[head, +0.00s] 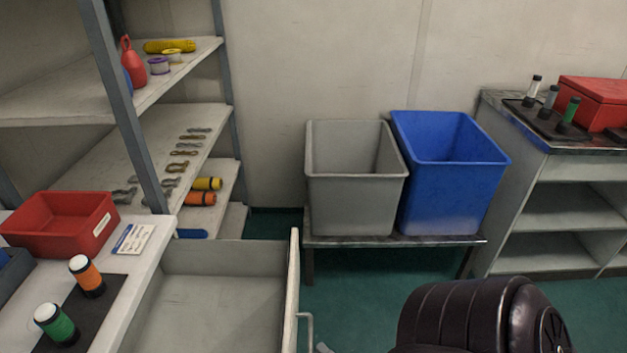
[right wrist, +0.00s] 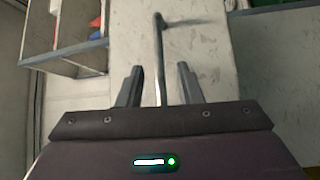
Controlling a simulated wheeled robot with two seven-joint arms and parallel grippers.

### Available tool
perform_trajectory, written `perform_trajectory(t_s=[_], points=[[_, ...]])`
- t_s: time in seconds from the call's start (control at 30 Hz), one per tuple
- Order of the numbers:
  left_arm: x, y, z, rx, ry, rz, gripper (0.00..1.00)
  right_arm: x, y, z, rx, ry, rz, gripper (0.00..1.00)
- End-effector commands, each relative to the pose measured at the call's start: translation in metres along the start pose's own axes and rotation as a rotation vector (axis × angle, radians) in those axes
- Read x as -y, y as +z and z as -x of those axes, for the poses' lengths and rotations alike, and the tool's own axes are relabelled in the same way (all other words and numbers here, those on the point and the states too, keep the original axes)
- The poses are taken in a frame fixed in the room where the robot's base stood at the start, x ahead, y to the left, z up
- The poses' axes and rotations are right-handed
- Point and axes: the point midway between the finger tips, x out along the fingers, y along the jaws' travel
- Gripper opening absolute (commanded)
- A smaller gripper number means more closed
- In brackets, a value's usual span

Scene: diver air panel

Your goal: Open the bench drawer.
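The bench drawer (head: 215,258) stands pulled out from the bench (head: 150,245) in the head view, its pale inside visible and looking empty. Its front panel (head: 293,285) faces right and carries a metal bar handle (head: 306,330). In the right wrist view the handle (right wrist: 159,50) runs between the two fingers of my right gripper (right wrist: 160,85). The fingers are spread, with a gap on each side of the bar. In the head view only a small tip of this gripper shows at the bottom edge, beside the handle. My left gripper is not in view.
A grey bin (head: 355,195) and a blue bin (head: 450,175) stand on a low table beyond the drawer. A shelf rack (head: 130,150) is at left. A red tray (head: 62,228) and orange and green cylinders sit on the bench. Green floor lies right of the drawer.

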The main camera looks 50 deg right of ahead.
Motion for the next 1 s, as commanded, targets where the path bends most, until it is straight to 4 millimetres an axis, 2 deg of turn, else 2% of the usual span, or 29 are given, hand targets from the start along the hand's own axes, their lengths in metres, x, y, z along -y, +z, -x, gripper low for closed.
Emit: perform_trajectory(t_s=[0.1,0.27,0.87,0.97,1.0], points=[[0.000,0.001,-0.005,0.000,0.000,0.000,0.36,0.002,0.001,0.019,0.002,-0.002,0.000,0.32],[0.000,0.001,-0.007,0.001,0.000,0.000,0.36,0.001,0.000,0.032,0.001,0.000,0.001,0.32],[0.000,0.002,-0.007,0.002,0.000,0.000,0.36,0.000,0.000,0.034,0.000,0.000,0.001,0.32],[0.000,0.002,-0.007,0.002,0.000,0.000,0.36,0.007,0.003,0.033,0.010,-0.019,-0.014,0.32],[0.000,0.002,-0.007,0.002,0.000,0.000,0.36,0.016,0.006,0.033,0.023,-0.044,-0.033,0.32]])
